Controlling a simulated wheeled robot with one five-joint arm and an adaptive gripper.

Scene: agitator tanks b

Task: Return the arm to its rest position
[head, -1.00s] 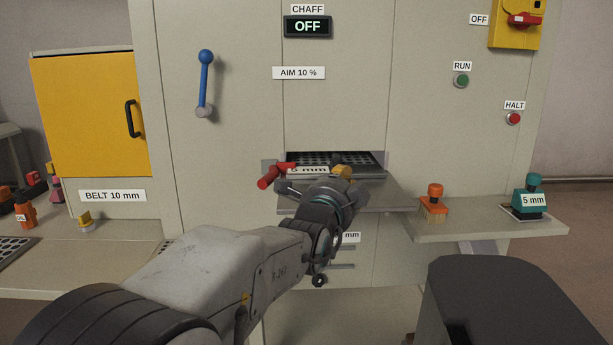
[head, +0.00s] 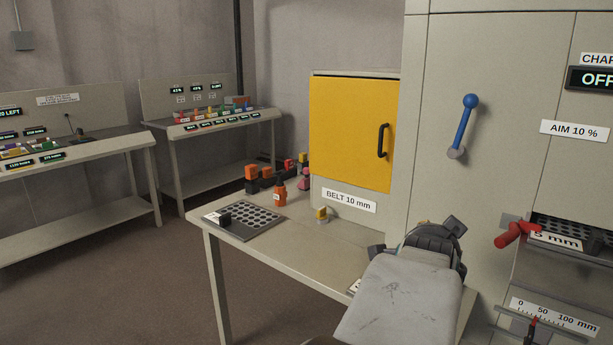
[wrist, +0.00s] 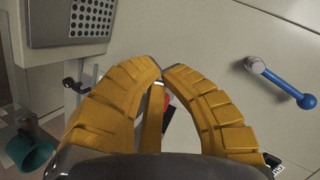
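My arm reaches up from the bottom of the head view, with the dark wrist and gripper body (head: 437,243) in front of the grey machine, left of the red handle (head: 514,234). The fingers are hidden there. In the wrist view my gripper (wrist: 158,82) shows yellow ribbed fingers that come together at the tips.
The bench (head: 300,258) with a perforated plate (head: 262,219) lies left of my arm, below the yellow door (head: 350,130). A blue lever (head: 467,120) juts from the machine; it also shows in the wrist view (wrist: 285,84). Floor is clear at the lower left.

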